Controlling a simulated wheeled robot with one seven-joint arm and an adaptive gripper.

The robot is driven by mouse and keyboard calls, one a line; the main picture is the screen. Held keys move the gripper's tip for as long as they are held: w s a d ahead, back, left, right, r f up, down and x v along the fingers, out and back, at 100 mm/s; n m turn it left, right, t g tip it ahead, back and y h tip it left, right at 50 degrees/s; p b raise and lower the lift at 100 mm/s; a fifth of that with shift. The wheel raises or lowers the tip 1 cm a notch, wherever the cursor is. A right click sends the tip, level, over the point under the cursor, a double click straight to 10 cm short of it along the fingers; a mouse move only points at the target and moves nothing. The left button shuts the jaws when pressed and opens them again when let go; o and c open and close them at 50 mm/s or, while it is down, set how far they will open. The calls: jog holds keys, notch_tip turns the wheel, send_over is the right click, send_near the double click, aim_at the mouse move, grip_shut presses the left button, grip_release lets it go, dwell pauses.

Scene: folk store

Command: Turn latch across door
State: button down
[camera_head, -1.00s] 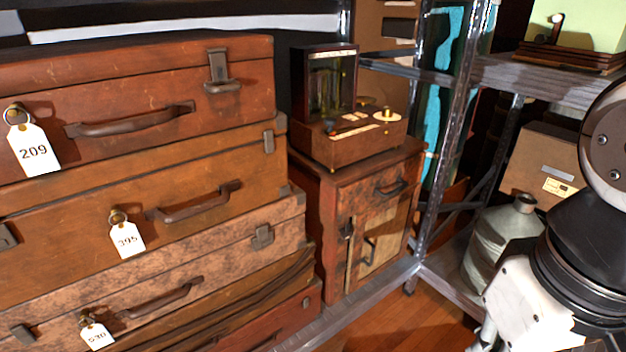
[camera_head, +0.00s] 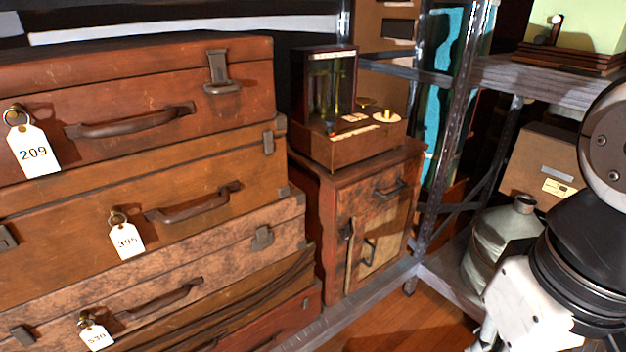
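A small dark latch (camera_head: 347,230) sits at the door's upper left edge. It looks roughly upright, but it is too small to tell its exact angle. My arm shows at the right edge, well to the right of the cabinet. My gripper is not in view.
A stack of brown suitcases with tags (camera_head: 126,240) fills the left side. A wooden case with a glass front (camera_head: 350,150) stands on the cabinet. A metal shelf post (camera_head: 445,130) rises just right of the cabinet. A grey-green jug (camera_head: 495,240) stands near my arm.

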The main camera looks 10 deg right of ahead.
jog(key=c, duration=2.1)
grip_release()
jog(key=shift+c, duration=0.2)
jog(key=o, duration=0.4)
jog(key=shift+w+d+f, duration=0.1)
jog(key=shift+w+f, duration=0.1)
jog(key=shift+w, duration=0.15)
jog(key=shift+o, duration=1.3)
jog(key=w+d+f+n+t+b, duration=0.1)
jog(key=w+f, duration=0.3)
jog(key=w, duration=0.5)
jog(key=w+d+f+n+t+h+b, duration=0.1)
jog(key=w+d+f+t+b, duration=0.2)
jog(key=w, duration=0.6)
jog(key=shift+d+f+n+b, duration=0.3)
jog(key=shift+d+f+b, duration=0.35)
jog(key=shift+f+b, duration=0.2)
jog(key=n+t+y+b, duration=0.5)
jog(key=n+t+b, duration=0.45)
jog(key=b, duration=0.25)
send_near(349, 237)
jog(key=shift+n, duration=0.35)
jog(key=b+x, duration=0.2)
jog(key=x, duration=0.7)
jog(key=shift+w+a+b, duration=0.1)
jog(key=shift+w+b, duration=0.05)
jog(key=shift+b, duration=0.25)
